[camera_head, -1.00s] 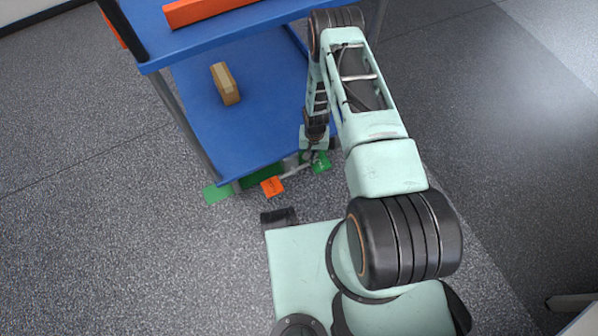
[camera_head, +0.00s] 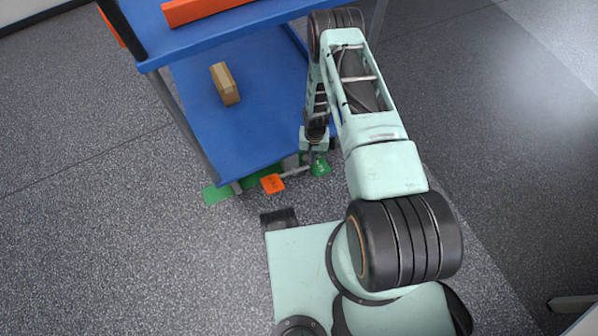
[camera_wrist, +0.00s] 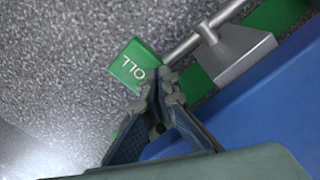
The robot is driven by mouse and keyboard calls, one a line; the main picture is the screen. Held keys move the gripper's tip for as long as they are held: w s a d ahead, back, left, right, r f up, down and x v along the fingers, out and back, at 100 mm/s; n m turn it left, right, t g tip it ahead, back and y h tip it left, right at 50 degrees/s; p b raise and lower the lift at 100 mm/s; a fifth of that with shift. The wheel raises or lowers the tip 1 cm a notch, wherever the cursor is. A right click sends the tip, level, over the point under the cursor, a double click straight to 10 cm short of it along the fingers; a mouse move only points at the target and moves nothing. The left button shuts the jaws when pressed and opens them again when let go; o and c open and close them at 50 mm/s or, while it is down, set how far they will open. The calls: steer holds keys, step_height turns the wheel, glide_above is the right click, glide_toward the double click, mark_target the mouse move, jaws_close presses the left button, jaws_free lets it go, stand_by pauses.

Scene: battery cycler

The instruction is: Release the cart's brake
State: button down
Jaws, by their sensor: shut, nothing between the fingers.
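The blue cart (camera_head: 245,140) stands at the upper left in the head view. Low at its near edge, a grey bar (camera_head: 294,173) carries an orange pedal (camera_head: 272,184) at left and a green pedal (camera_head: 320,169) at right. In the wrist view the green pedal (camera_wrist: 123,67) shows white letters reading "OLL", partly covered. My gripper (camera_wrist: 162,82) is shut and empty, its fingertips overlapping the green pedal's edge; I cannot tell whether they touch it. In the head view my wrist is just above the green pedal, and the fingers are mostly hidden.
A tan block (camera_head: 225,84) lies on the cart's lower shelf, and an orange bar (camera_head: 205,10) is on the upper shelf. A green strip (camera_head: 217,193) shows below the cart's near edge.

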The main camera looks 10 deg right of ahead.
step_height(320, 180, up, 7)
steer(key=p, duration=0.3)
steer(key=shift+f+p, duration=0.2)
steer(key=shift+p, duration=0.2)
steer(key=shift+a, duration=0.1)
